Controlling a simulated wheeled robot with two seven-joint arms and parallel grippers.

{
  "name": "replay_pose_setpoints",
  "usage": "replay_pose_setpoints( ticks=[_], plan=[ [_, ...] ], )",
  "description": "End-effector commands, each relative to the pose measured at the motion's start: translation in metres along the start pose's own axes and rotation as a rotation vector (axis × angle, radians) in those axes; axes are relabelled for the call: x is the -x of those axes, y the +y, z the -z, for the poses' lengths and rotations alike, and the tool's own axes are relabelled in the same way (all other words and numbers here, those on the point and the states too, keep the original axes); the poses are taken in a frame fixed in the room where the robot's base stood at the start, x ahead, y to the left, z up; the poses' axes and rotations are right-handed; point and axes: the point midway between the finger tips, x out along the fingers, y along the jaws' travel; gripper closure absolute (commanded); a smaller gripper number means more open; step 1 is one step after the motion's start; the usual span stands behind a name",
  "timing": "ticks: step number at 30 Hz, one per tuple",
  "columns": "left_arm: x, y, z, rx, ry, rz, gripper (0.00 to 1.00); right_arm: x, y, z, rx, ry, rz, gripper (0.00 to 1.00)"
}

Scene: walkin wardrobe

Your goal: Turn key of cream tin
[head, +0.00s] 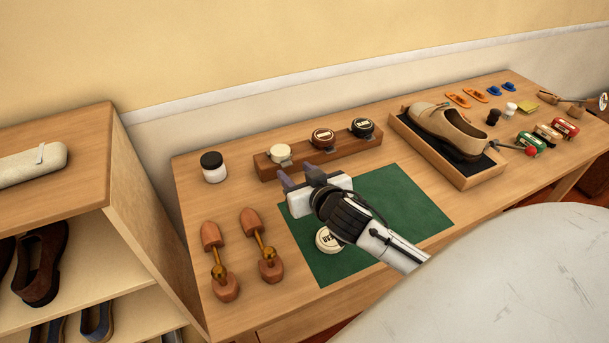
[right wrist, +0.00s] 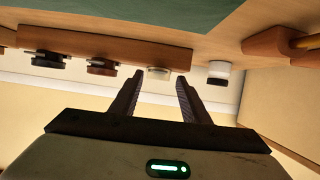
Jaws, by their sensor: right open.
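The cream-coloured tin (head: 280,152) sits at the left end of a wooden rack (head: 333,153), with a small grey piece at its front edge. A pale round disc with dark lettering (head: 327,240) lies on the green mat, partly behind my right arm; I cannot tell whether it is a lid or a tin. My right gripper (head: 299,174) is open and empty, in front of the cream tin and apart from it. In the right wrist view the cream tin (right wrist: 158,73) shows beyond and between the fingertips (right wrist: 160,88). My left gripper is not in view.
A brown tin (head: 323,137) and a black tin (head: 362,127) share the rack. A white jar with a black lid (head: 213,167) stands left of it. Shoe trees (head: 263,246) lie nearer. A shoe in a wooden tray (head: 470,170) is right of the green mat (head: 405,205).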

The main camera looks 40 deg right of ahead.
Motion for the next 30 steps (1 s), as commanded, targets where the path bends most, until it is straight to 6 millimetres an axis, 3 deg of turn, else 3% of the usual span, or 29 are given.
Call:
replay_pose_setpoints(
  ticks=[3,10,30],
  plan=[
    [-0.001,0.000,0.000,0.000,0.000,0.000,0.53,0.025,0.000,-0.001,0.000,-0.001,0.000,0.58],
    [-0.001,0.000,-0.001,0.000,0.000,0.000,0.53,0.055,0.001,0.000,0.000,0.000,-0.001,0.58],
    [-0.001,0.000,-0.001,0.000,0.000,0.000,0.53,0.060,0.001,0.001,0.002,0.001,-0.002,0.58]
  ],
)
